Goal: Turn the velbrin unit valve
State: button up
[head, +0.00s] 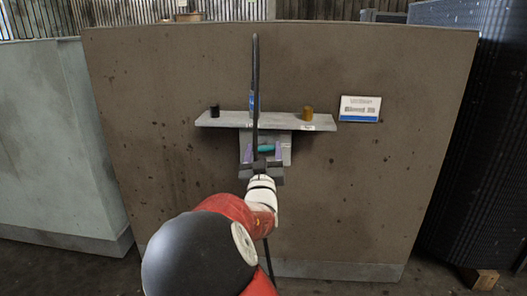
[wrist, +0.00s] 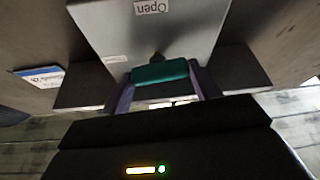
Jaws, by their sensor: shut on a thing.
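The valve has a teal handle (head: 266,149) on a grey plate or box (head: 286,139) below a shelf on the brown housing. In the wrist view the teal handle (wrist: 160,71) lies crosswise in front of a dark stem, on the grey box (wrist: 110,30). A label reading "Open" (wrist: 152,6) shows upside down there. My gripper (head: 266,153) has purple fingers, one on each side of the handle. In the wrist view my gripper (wrist: 160,76) is shut on the handle's two ends. My own arm hides what lies below the valve in the head view.
A grey shelf (head: 228,120) sticks out above the valve, with a black knob (head: 214,110) and a brownish-yellow cylinder (head: 308,114) on it. A white and blue sign (head: 360,108) is on the housing wall (head: 400,170). A dark ribbed block (head: 480,140) stands at right.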

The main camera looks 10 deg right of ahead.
jog(key=n+y, duration=0.1)
jog(key=n, duration=0.1)
jog(key=n+y+p, duration=0.1)
jog(key=n, duration=0.2)
jog(key=shift+d+r+y, duration=0.1)
jog(key=shift+y, duration=0.3)
jog(key=n+y+p, duration=0.1)
jog(key=n+y, duration=0.1)
jog(key=n, duration=0.3)
jog(key=n+g+y+p, duration=0.1)
jog(key=n, duration=0.1)
jog(key=n+y+p, duration=0.1)
jog(key=n, duration=0.2)
jog(key=shift+g, duration=0.4)
jog(key=shift+n+g+p, duration=0.5)
jog(key=shift+n+p, duration=0.15)
jog(key=shift+n, duration=0.75)
jog(key=o, duration=1)
jog(key=shift+s, duration=0.1)
